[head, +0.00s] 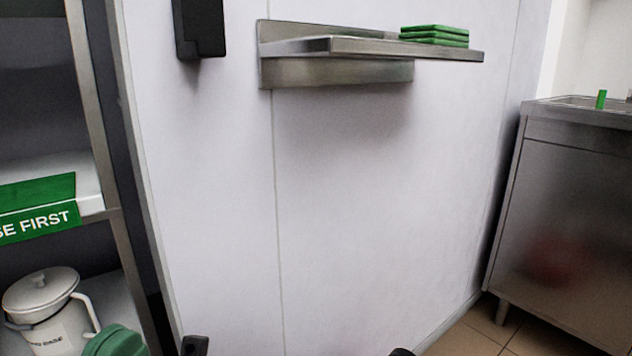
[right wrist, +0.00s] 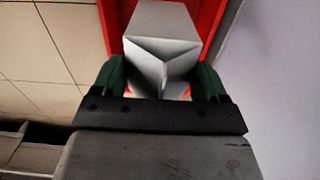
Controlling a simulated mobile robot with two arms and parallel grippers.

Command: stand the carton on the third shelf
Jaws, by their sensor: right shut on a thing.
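The carton (right wrist: 162,45) is pale grey-white with a folded gable top. It shows in the right wrist view between the dark green fingers of my right gripper (right wrist: 160,82), which is shut on it. The carton does not show in the head view. A metal shelf rack stands at the left of the head view; one shelf (head: 90,203) carries a green label ending in "SE FIRST". Which shelf is the third I cannot tell. Only a small black part of my left gripper (head: 195,346) seems to show at the bottom edge; its jaws cannot be made out.
A lower shelf holds a white lidded pot (head: 42,298) and a green lid-like thing (head: 116,341). A steel wall shelf (head: 350,47) carries green folded cloths (head: 435,36). A steel cabinet (head: 565,200) stands right. Something red (right wrist: 118,22) lies behind the carton.

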